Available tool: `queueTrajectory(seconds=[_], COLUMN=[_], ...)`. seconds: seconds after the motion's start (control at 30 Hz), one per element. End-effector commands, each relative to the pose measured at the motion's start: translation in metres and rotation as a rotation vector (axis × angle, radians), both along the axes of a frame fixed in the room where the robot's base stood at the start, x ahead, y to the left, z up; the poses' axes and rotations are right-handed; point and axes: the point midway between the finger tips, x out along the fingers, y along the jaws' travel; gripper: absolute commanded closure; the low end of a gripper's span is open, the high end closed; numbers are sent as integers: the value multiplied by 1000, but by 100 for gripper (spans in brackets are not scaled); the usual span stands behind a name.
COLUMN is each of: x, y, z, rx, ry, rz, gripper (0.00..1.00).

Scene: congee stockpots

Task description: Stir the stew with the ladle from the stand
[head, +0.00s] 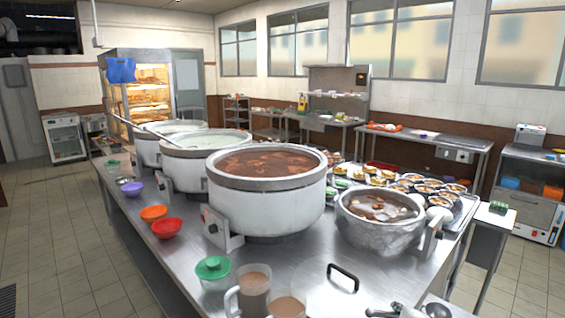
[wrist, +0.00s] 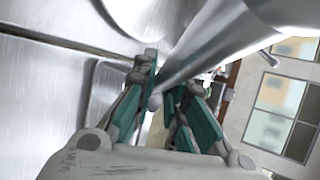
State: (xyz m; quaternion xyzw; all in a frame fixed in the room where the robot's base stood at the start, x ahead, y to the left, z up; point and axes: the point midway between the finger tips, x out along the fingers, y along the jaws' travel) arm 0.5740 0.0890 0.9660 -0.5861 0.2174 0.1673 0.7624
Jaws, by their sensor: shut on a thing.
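The stew (head: 268,162) is red-brown with chunks and fills a large white stockpot (head: 265,208) in the middle of the counter. In the wrist view my gripper (wrist: 160,85) has its teal-padded fingers closed on either side of a shiny metal handle, which I take to be the ladle (wrist: 205,45). The handle's rounded end shows between the fingers, and its rest runs out of the picture at the top right. A dark rounded metal piece (head: 437,311) shows at the bottom edge of the head view; I cannot tell whether it belongs to the ladle or the stand.
A smaller grey pot (head: 378,232) with brown contents stands right of the stockpot. Two congee pots (head: 205,165) stand behind left. Bowls line the left edge.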

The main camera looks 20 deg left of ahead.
Motion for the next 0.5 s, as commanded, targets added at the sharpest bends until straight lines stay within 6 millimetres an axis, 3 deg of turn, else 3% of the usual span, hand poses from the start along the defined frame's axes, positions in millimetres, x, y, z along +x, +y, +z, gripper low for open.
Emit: queueTrajectory(seconds=[0.13,0.4,0.43,0.5], x=[0,0,0,0], y=[0,0,0,0], z=[-10,-10,-10,-10], rx=[0,0,0,0], ry=[0,0,0,0], rz=[0,0,0,0], gripper=[100,100,86,70])
